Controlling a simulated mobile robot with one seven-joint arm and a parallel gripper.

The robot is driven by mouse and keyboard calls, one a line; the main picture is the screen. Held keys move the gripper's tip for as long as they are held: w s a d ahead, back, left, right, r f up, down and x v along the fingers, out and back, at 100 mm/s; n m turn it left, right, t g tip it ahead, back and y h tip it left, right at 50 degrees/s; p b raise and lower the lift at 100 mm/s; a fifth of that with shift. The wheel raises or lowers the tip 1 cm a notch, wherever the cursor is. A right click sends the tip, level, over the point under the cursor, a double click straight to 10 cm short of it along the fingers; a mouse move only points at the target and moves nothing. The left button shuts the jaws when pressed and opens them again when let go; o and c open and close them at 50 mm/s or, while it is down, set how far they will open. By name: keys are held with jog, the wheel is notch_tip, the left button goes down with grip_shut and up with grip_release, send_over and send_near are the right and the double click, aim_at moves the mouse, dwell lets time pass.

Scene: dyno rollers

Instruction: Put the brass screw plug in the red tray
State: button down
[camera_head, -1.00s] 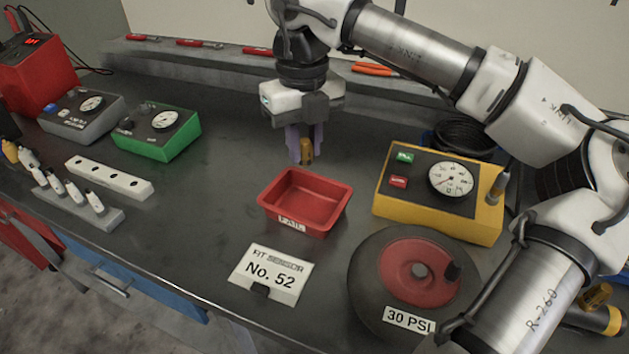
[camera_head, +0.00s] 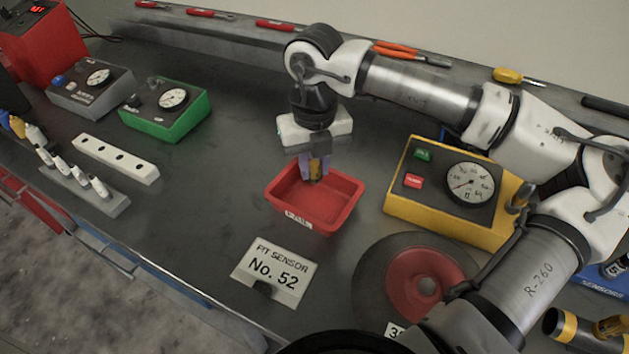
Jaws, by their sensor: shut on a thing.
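My gripper (camera_head: 315,168) is shut on the brass screw plug (camera_head: 316,172), a small brass-coloured piece partly hidden between the fingers. My gripper points down over the red tray (camera_head: 342,217), near the tray's back part. The red tray is a small open box with a "FAIL" label on its front, and it stands on the dark bench. I cannot tell exactly how high the plug is above the tray floor. No other object shows inside the tray.
A yellow gauge box (camera_head: 412,212) stands right of the tray. A "No. 52" sign (camera_head: 273,272) and a red-centred wheel (camera_head: 405,280) are in front. A green gauge box (camera_head: 165,112) and a white block with holes (camera_head: 116,158) are at left. Bare bench lies left of the tray.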

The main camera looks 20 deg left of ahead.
aim_at(315, 162)
jog(key=shift+f+p, duration=0.6)
jog(key=shift+f, duration=2.65)
jog(key=shift+f, duration=0.2)
jog(key=c, duration=1.2)
grip_release()
jog(key=shift+c, duration=0.2)
jog(key=shift+r, duration=0.1)
notch_tip(315, 162, up, 12)
jog(key=shift+r+b, duration=0.15)
jog(key=shift+b, duration=1.1)
